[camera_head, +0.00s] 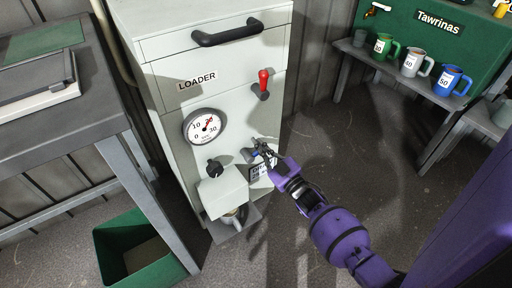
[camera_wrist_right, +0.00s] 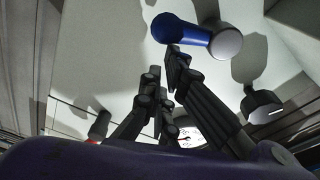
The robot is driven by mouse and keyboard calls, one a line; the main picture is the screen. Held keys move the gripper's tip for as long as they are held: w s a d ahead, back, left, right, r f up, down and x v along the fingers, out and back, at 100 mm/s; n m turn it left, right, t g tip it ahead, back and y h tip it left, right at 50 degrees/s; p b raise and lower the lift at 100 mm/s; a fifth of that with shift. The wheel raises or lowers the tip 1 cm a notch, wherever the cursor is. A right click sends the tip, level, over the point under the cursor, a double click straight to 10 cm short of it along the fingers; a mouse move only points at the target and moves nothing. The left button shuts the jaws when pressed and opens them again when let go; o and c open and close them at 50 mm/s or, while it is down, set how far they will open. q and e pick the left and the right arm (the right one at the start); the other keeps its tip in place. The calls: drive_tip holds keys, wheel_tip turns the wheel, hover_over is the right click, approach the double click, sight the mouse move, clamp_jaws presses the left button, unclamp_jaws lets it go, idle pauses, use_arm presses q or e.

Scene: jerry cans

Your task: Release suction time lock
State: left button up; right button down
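The white loader machine (camera_head: 215,90) carries a round gauge (camera_head: 204,127), a red lever (camera_head: 264,82) and a black knob (camera_head: 215,168). A small blue-and-grey control (camera_head: 248,155) sticks out from its lower front; in the right wrist view it shows as a blue handle with a grey round end (camera_wrist_right: 180,27). My right gripper (camera_head: 260,146) is at this control. In the wrist view its fingertips (camera_wrist_right: 166,64) are a small gap apart with nothing visibly between them; the right finger's tip is beside or touching the blue handle. My left gripper is out of view.
A grey table (camera_head: 45,105) and a green bin (camera_head: 112,236) stand left. Mugs stand on a shelf (camera_head: 400,75) at the right. Open floor lies between.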

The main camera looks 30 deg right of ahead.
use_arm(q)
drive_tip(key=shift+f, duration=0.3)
use_arm(e)
drive_tip(key=shift+d+f+m+h, duration=0.15)
drive_tip(key=shift+d+f+m, duration=0.2)
drive_tip(key=shift+m, duration=0.55)
drive_tip(key=shift+d+f+m+h, duration=0.25)
drive_tip(key=shift+d+m, duration=0.2)
drive_tip(key=shift+m, duration=0.45)
drive_tip(key=shift+d+f+m+h, duration=0.1)
drive_tip(key=shift+d+f+m, duration=0.3)
drive_tip(key=shift+m, duration=0.5)
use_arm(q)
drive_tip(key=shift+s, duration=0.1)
use_arm(e)
drive_tip(key=shift+s, duration=0.1)
